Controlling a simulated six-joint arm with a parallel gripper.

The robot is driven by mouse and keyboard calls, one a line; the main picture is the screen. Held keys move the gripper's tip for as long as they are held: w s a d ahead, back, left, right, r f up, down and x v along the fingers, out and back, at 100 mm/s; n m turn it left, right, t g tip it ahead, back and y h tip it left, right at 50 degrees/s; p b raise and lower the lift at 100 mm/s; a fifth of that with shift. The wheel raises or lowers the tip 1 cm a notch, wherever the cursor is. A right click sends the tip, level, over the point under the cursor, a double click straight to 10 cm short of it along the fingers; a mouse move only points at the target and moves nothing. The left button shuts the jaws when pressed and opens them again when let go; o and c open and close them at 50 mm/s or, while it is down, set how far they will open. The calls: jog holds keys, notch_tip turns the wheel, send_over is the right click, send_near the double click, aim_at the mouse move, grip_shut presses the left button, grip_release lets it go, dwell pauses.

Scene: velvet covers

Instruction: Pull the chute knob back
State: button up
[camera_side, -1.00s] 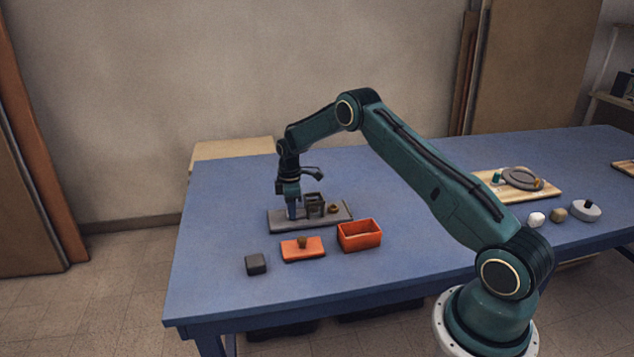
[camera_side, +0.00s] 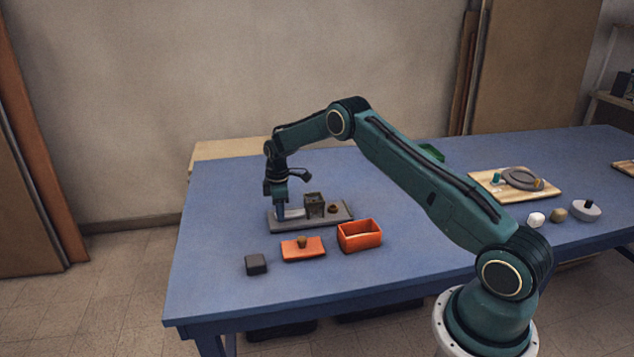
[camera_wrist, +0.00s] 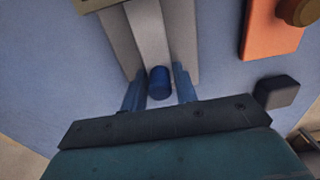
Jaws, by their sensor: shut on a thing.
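The chute is a grey base (camera_side: 335,221) on the blue table with a dark open-topped box (camera_side: 314,205) on it. A pale slide (camera_wrist: 150,35) runs along the base and ends at the dark blue chute knob (camera_wrist: 159,84). My gripper (camera_side: 281,217) is at the left end of the base. In the wrist view my gripper (camera_wrist: 160,88) has a finger on each side of the knob and is shut on it. In the side view my fingers hide the knob. The pale slide shows between my gripper and the box.
In front stand an orange lid (camera_side: 303,250) with a brown knob, an open orange box (camera_side: 360,236) and a dark grey block (camera_side: 256,264). A small brown round piece (camera_side: 333,209) is right of the dark box. The table left of my gripper is clear.

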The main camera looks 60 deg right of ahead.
jog(key=shift+w+a, duration=0.7)
jog(key=o, duration=1.5)
jog(key=shift+r, duration=3.5)
jog(key=shift+r, duration=0.1)
